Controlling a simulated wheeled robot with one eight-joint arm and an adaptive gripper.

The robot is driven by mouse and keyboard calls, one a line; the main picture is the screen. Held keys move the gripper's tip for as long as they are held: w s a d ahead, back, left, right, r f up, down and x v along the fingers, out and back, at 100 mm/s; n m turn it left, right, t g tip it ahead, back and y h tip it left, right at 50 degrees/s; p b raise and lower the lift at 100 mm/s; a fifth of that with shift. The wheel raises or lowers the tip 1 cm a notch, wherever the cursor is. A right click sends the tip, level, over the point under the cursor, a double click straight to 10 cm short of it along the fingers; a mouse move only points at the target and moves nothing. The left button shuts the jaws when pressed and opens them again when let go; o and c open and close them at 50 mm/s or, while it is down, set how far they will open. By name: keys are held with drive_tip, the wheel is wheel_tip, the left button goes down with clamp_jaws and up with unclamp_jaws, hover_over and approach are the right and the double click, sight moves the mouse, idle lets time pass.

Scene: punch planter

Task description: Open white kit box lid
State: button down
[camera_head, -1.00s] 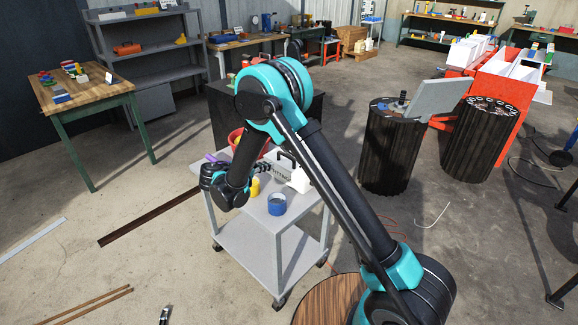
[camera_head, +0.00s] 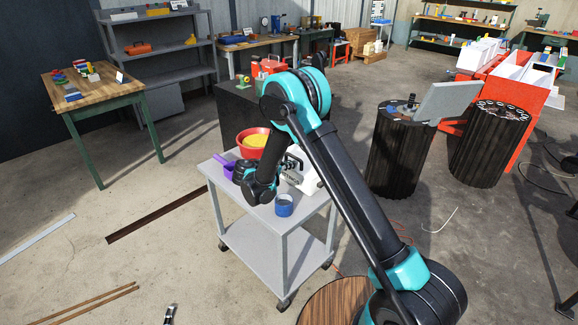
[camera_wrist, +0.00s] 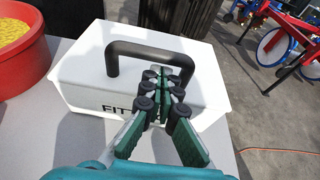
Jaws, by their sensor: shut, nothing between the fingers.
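The white kit box (camera_wrist: 85,80) stands on the grey trolley, with a black handle (camera_wrist: 150,48) on top and dark lettering on its front. Its lid looks shut. In the head view the box (camera_head: 309,176) is partly hidden by my arm. My gripper (camera_wrist: 166,74) is shut and empty. Its fingers show in front of the box's top, by the right part of the handle; I cannot tell if they touch it. In the head view my gripper (camera_head: 293,166) is over the trolley beside the box.
A red bowl of yellow material (camera_head: 252,141) stands behind my wrist on the trolley (camera_head: 262,222). A purple scoop (camera_head: 224,164) lies at its left and a blue round container (camera_head: 284,205) stands near the front. Dark ribbed drums (camera_head: 402,155) stand to the right.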

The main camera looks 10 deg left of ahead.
drive_tip(key=shift+r, duration=0.15)
drive_tip(key=shift+w+d+r+g+y, duration=0.1)
drive_tip(key=shift+r+g+y, duration=0.15)
drive_tip(key=shift+r, duration=0.2)
drive_tip(key=shift+w+d+r+g+y, duration=0.15)
drive_tip(key=shift+r+g, duration=0.1)
drive_tip(key=shift+r, duration=0.15)
drive_tip(key=r+g, duration=0.1)
drive_tip(key=w+d+r+g+y, duration=0.1)
drive_tip(key=r, duration=0.1)
drive_tip(key=w+r+g+y, duration=0.1)
drive_tip(key=r, duration=0.1)
drive_tip(key=shift+d+r, duration=0.1)
drive_tip(key=shift+d, duration=0.25)
drive_tip(key=w+d+r+g+y, duration=0.2)
drive_tip(key=w+d+g, duration=0.1)
drive_tip(key=w+d, duration=0.2)
drive_tip(key=w+d+r+g+y, duration=0.3)
drive_tip(key=w+d, duration=0.3)
drive_tip(key=w, duration=0.3)
drive_tip(key=shift+w+r+g, duration=0.15)
drive_tip(key=shift+r+g, duration=0.15)
